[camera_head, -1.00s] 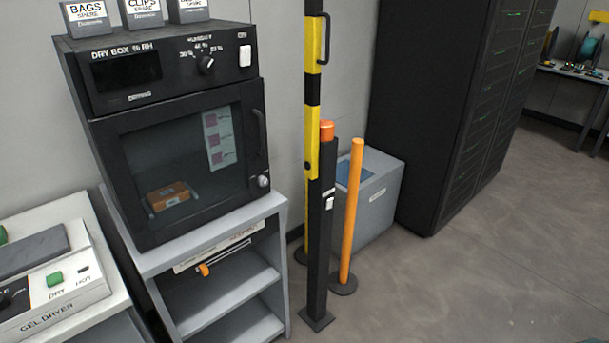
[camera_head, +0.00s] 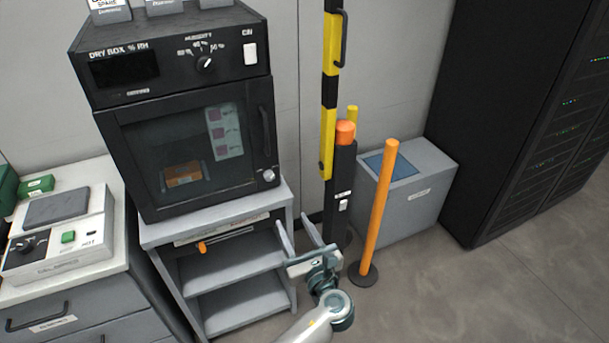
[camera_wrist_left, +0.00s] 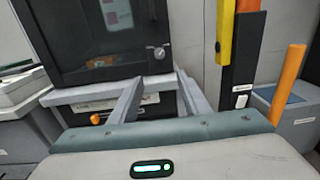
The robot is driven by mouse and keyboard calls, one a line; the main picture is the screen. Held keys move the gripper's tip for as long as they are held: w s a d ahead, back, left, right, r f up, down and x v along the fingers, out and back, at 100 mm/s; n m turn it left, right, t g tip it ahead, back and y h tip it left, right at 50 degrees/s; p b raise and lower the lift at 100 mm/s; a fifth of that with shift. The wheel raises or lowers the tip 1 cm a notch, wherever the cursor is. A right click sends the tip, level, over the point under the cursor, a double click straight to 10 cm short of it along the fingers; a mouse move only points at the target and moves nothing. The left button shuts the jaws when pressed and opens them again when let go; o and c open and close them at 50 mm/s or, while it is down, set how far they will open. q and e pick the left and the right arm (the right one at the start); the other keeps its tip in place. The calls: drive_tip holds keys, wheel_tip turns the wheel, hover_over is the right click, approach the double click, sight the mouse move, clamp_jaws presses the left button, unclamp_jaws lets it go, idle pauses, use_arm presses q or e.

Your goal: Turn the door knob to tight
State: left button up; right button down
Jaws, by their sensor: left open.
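The black dry box (camera_head: 190,105) stands on a grey shelf stand, with its glass door (camera_head: 185,155) closed. The door knob (camera_head: 269,175) is a small silver knob at the lower right of the door, below the black handle. It also shows in the left wrist view (camera_wrist_left: 160,53). My left gripper (camera_head: 296,230) is open and empty, in front of and below the knob, to its right in the head view. In the left wrist view its two fingers (camera_wrist_left: 160,97) point toward the stand, apart from the knob. My right gripper is not in view.
The grey shelf stand (camera_head: 230,292) is under the box. Right of it are a black post with an orange top (camera_head: 345,132), an orange pole (camera_head: 380,210) and a grey bin (camera_head: 425,190). A gel dryer (camera_head: 60,235) sits on the left counter.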

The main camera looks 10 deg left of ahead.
use_arm(q)
drive_tip(key=shift+r, duration=0.25)
drive_tip(key=p, duration=0.4)
approach(270, 178)
drive_tip(key=x, duration=0.7)
drive_tip(key=shift+w+a, duration=0.15)
drive_tip(key=shift+w, duration=0.2)
drive_tip(key=c, duration=1)
drive_tip(key=shift+c, duration=0.2)
